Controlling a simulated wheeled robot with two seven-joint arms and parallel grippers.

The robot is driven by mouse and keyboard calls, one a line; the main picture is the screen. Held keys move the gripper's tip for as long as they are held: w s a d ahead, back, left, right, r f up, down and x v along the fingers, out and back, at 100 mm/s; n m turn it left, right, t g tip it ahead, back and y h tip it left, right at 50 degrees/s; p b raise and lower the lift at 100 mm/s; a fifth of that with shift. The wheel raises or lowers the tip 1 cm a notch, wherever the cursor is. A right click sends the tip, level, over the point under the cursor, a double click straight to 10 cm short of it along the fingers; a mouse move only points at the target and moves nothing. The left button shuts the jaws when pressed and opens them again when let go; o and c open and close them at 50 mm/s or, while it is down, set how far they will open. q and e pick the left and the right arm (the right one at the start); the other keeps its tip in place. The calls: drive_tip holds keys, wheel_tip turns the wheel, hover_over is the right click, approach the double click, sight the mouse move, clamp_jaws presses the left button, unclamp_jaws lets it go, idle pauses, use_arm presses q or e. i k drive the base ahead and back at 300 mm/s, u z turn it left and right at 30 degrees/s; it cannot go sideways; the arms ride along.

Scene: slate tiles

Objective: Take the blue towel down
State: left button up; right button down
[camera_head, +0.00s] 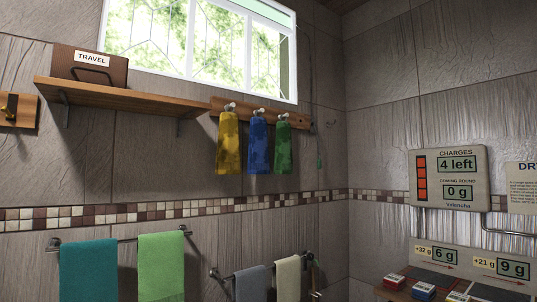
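A blue towel (258,146) hangs from the middle peg of a wooden peg rail (215,103) on the tiled wall below the window. A yellow towel (229,143) hangs close on its left and a green towel (283,147) close on its right. The blue towel hangs straight down, with narrow gaps to its neighbours. Neither of my grippers is in the head view.
A wooden shelf (130,96) with a box labelled TRAVEL (90,66) juts out at upper left. Teal (88,270) and light green (161,265) towels hang on a lower bar. Grey (251,284) and cream (288,279) towels hang right of them. A CHARGES panel (449,178) is at right.

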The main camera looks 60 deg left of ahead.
sight(257, 163)
drive_tip(key=u, duration=0.65)
drive_tip(key=i, duration=1.1)
drive_tip(key=u, duration=0.85)
